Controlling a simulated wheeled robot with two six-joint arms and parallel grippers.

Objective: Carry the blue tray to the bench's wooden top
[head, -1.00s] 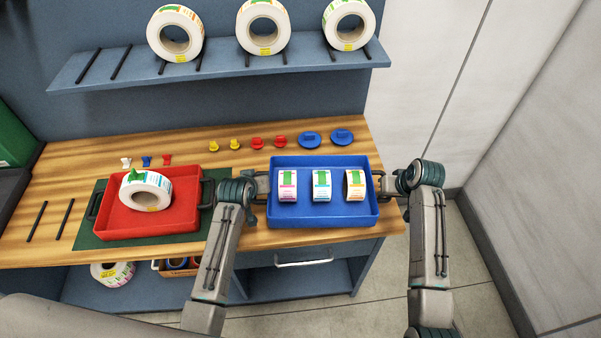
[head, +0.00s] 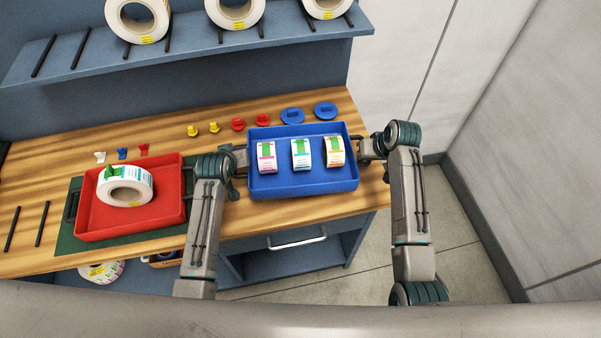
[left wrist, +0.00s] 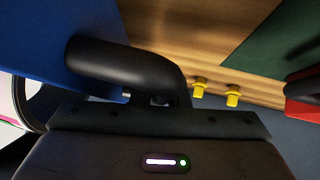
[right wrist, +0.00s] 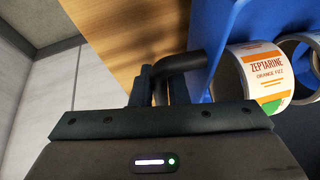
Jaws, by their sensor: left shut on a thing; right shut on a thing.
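The blue tray (head: 304,184) is over the right part of the bench's wooden top (head: 110,133), with three small label rolls (head: 302,154) standing in a row in it. Whether it touches the wood or hangs just above it, I cannot tell. My left gripper (head: 240,160) is shut on the tray's left handle, a dark bar that shows in the left wrist view (left wrist: 120,64). My right gripper (head: 366,147) is shut on the right handle, which shows in the right wrist view (right wrist: 182,64). The fingertips are partly hidden in the head view.
A red tray (head: 130,230) with a large label roll (head: 125,186) sits on a green mat (head: 66,240) to the left. Yellow, red and blue plugs (head: 238,124) line the back of the top. A shelf (head: 190,50) with large rolls hangs above.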

